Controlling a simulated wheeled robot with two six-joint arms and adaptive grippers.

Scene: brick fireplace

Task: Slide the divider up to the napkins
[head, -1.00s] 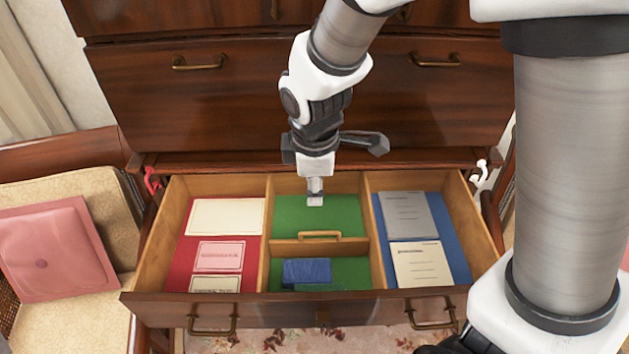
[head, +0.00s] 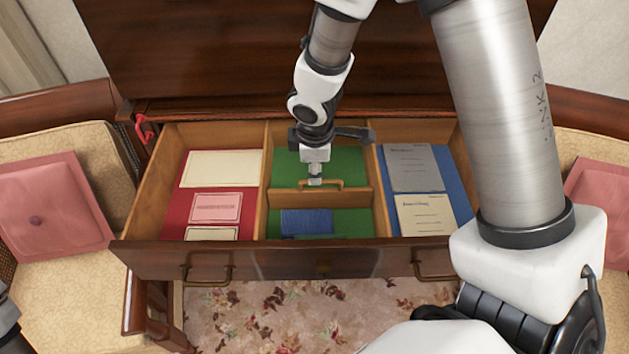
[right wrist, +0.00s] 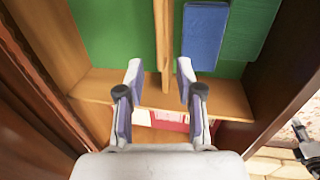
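The wooden divider (head: 318,199) crosses the green-lined middle compartment of the open drawer, with a raised handle (head: 320,183) on top. In the right wrist view the divider (right wrist: 161,30) runs up the middle. The blue folded napkins (head: 306,221) lie in front of it, with a darker green one (head: 310,237) nearer the drawer front. A strip of green floor separates divider and blue napkins (right wrist: 204,38). My right gripper (head: 316,180) is at the handle; in its wrist view the fingers (right wrist: 160,70) are open, one on each side of the divider line. Contact is unclear.
Wooden partitions flank the middle compartment. The red left compartment (head: 182,215) holds cards; the blue right one (head: 458,190) holds a grey and a cream booklet (head: 425,214). The drawer front (head: 290,258) stands out over a floral rug (head: 250,310). Chairs with pink cushions (head: 52,205) stand either side.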

